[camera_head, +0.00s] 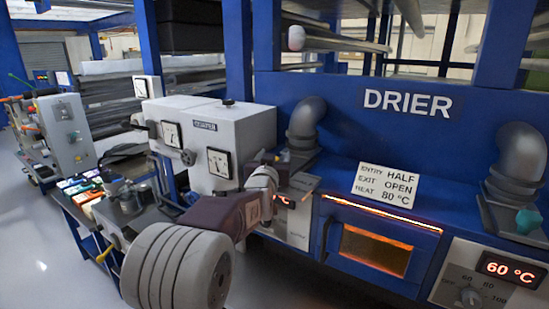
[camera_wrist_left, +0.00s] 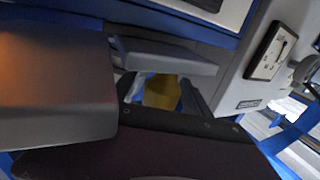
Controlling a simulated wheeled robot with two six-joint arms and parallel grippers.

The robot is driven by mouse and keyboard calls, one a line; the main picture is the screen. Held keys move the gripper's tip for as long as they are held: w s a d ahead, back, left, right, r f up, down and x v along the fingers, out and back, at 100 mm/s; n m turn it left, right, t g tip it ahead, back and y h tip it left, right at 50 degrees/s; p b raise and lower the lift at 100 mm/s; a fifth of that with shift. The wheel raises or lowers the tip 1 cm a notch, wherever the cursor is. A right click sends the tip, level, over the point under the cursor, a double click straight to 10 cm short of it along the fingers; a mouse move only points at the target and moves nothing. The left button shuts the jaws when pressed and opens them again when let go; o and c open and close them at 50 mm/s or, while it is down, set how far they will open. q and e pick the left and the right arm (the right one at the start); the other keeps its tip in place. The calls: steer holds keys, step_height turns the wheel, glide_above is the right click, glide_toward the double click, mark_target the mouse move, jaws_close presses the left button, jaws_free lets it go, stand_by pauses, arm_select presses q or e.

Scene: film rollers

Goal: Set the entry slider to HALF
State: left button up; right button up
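The left grey duct elbow (camera_head: 305,125) rises on the left of the blue drier (camera_head: 330,85). The entry slider cannot be made out; my left wrist and gripper cover the area at this duct's foot. My left gripper (camera_head: 282,163) is close to that foot; whether it touches anything cannot be told. In the left wrist view, grey blocks and a yellow patch (camera_wrist_left: 162,92) show, but the finger gap is unclear. The white card (camera_head: 386,186) reads ENTRY HALF, EXIT OPEN, HEAT 80 °C. My right gripper is not in view.
The right duct (camera_head: 515,165) has a teal handle (camera_head: 527,220) at its foot. A red display (camera_head: 508,269) reads 60 °C above a dial (camera_head: 470,297). A glowing window (camera_head: 375,248) is below the card. A white box with gauges (camera_head: 205,140) stands left of my wrist.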

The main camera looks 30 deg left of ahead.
arm_select(q)
steer(key=b+v, duration=0.2)
steer(key=v, duration=0.7)
